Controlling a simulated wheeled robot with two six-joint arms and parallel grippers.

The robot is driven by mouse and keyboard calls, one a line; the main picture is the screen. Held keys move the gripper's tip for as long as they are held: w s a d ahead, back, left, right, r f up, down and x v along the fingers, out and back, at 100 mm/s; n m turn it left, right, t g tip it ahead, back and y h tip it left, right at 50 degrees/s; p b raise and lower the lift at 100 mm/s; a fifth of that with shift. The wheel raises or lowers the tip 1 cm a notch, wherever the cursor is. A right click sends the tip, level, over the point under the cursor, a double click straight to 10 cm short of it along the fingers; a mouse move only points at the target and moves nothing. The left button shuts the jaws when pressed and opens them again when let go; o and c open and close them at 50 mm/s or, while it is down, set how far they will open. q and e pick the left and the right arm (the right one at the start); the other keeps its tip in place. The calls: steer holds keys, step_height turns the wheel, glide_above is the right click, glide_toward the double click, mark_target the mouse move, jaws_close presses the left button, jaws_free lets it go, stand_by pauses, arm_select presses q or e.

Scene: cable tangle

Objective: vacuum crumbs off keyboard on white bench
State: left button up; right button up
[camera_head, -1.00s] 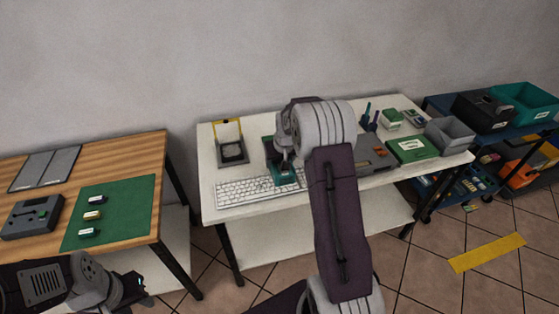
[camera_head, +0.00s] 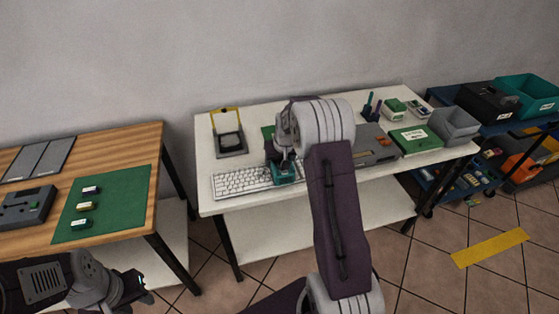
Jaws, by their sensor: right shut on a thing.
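A white keyboard (camera_head: 240,181) lies near the front left of the white bench (camera_head: 222,204). My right gripper (camera_head: 282,162) is over the keyboard's right end, shut on a teal handheld vacuum (camera_head: 285,174). The vacuum is at or just above the keys; I cannot tell if it touches them. My arm hides part of the bench behind it. Crumbs are too small to make out. My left gripper (camera_head: 138,284) is low at the left, in front of the wooden table and away from the bench; its fingers are too small to read.
A grey device with a yellow frame (camera_head: 230,143) stands behind the keyboard. A grey unit (camera_head: 374,146), a green box (camera_head: 416,139) and a grey bin (camera_head: 454,125) are on the bench's right. A wooden table (camera_head: 120,150) with a green mat (camera_head: 107,207) stands left.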

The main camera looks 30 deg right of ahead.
steer(key=shift+w+a+r, duration=0.1)
steer(key=shift+a, duration=0.05)
steer(key=shift+w+a+p, duration=0.2)
steer(key=shift+a+p, duration=0.1)
steer(key=shift+a, duration=0.65)
steer(key=shift+w+a, duration=0.25)
steer(key=shift+a, duration=0.85)
steer(key=shift+a, duration=0.1)
steer(key=shift+w+a, duration=0.15)
steer(key=shift+a, duration=0.4)
steer(key=shift+w+a, duration=0.15)
steer(key=shift+a, duration=0.35)
